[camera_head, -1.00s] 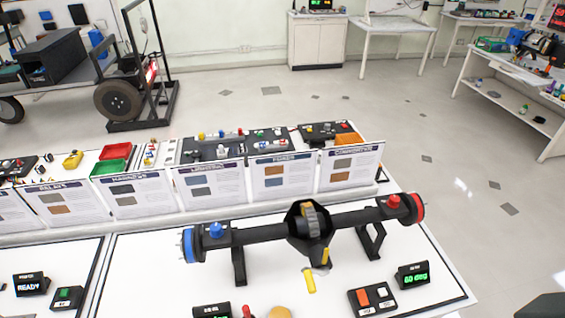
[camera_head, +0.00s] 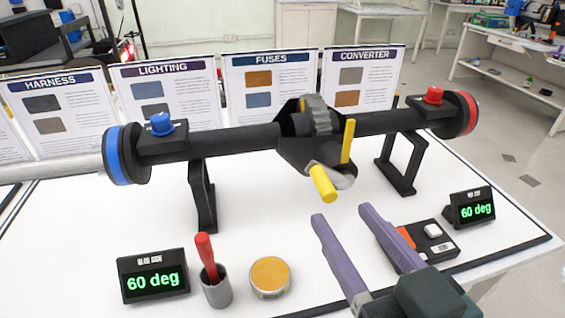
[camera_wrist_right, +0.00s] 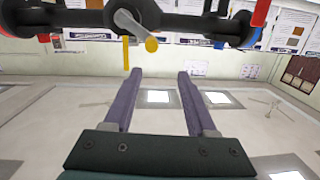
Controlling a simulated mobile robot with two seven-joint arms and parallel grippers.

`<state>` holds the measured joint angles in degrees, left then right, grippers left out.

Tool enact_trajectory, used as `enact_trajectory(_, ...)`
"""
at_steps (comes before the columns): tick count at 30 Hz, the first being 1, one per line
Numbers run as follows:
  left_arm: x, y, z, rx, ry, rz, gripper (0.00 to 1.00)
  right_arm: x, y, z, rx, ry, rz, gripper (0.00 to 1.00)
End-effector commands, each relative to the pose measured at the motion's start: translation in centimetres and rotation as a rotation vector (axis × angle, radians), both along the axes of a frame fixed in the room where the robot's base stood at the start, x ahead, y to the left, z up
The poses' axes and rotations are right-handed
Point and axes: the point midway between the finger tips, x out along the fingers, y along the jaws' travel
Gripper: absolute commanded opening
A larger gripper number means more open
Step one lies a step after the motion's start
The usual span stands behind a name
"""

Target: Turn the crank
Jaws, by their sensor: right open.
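The crank shows a yellow handle (camera_head: 323,183) on a grey arm at the front of the black central housing (camera_head: 300,150). A yellow upright bar (camera_head: 348,141) stands just right of the handle. My right gripper (camera_head: 341,212) is open and empty, in front of and below the handle in the head view, apart from it. In the right wrist view the handle (camera_wrist_right: 151,45) lies beyond the open fingers (camera_wrist_right: 153,75), between and above their tips. The axle has a blue end disc (camera_head: 124,154) and a red end disc (camera_head: 467,113). My left gripper is not in view.
Two displays, at left (camera_head: 153,276) and right (camera_head: 470,208), each read "60 deg". A red-handled tool stands in a grey cup (camera_head: 216,290) beside a yellow-topped tin (camera_head: 270,276). A button box (camera_head: 425,238) sits behind my right gripper. Black stands (camera_head: 203,195) hold the axle.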

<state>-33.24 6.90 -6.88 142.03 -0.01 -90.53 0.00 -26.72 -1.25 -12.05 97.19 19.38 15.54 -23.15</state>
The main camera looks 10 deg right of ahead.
Motion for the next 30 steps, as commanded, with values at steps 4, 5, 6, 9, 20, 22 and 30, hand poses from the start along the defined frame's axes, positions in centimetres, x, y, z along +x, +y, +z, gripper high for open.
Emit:
enact_trajectory(4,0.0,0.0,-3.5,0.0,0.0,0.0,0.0,-0.1,-0.7,-3.0,0.001,-0.064,-0.05,0.57)
enact_trajectory(5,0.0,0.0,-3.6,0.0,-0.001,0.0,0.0,-0.1,-0.7,-3.1,0.001,-0.07,-0.056,0.57)
enact_trajectory(6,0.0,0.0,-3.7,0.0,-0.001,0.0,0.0,-0.1,-0.8,-3.1,0.002,-0.076,-0.061,0.57)
enact_trajectory(9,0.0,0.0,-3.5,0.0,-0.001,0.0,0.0,0.7,-0.9,-2.8,0.0,-0.086,-0.066,0.57)
enact_trajectory(20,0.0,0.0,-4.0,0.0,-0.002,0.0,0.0,7.2,-0.6,-2.7,0.001,-0.085,-0.065,0.57)
enact_trajectory(22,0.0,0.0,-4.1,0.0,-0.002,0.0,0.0,8.2,-0.6,-2.8,0.001,-0.084,-0.065,0.57)
enact_trajectory(30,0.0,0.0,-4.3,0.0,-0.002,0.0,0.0,9.8,-0.5,-2.7,0.001,-0.081,-0.064,0.57)
